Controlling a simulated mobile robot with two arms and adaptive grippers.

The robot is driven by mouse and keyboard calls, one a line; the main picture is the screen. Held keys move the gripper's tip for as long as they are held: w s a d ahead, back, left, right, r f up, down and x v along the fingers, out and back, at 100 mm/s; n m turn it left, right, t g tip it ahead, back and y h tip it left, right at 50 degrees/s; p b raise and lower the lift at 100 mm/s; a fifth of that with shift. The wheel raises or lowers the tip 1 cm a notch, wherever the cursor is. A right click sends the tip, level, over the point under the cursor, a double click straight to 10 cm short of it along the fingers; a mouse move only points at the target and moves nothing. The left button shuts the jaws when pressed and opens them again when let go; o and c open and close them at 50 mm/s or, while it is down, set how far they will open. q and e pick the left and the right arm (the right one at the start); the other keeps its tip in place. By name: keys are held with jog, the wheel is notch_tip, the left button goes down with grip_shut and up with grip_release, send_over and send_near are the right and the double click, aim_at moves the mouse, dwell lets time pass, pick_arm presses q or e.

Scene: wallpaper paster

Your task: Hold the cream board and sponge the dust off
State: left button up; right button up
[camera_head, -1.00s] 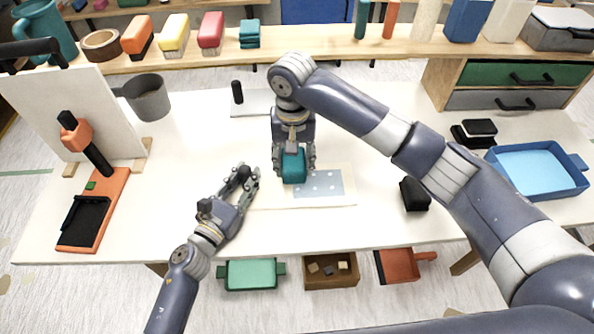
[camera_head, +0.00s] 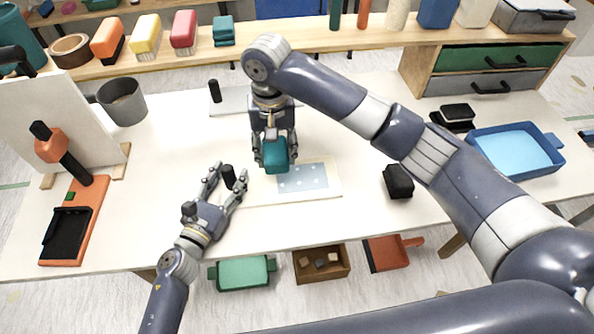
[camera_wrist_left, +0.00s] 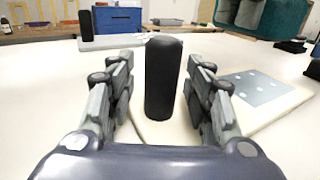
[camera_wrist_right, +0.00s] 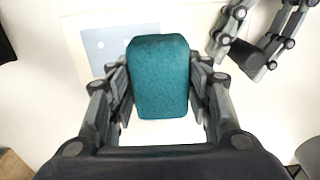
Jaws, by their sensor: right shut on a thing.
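The cream board (camera_head: 262,196) lies flat on the table, with a blue-grey patch (camera_head: 303,177) bearing several pale dots. Its upright black handle (camera_wrist_left: 163,80) stands at its left end. My left gripper (camera_head: 226,180) is open, with its fingers on either side of the handle and visible gaps in the left wrist view. My right gripper (camera_head: 273,165) is shut on a teal sponge (camera_wrist_right: 160,78), held just beyond the patch's left part. The sponge appears above the board; its underside is hidden.
A second pale board with a black handle (camera_head: 214,91) lies behind. A grey mug (camera_head: 122,102) and orange stand (camera_head: 77,215) are at left. A black block (camera_head: 398,181) and blue tray (camera_head: 515,150) are at right. The front middle tabletop is clear.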

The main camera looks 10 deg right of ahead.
pick_arm(q)
jog(key=shift+r, duration=0.1)
jog(key=shift+s+a, duration=0.1)
jog(key=shift+s, duration=0.1)
jog(key=v, duration=1.1)
jog(key=shift+s+a, duration=0.15)
jog(key=shift+s, duration=0.1)
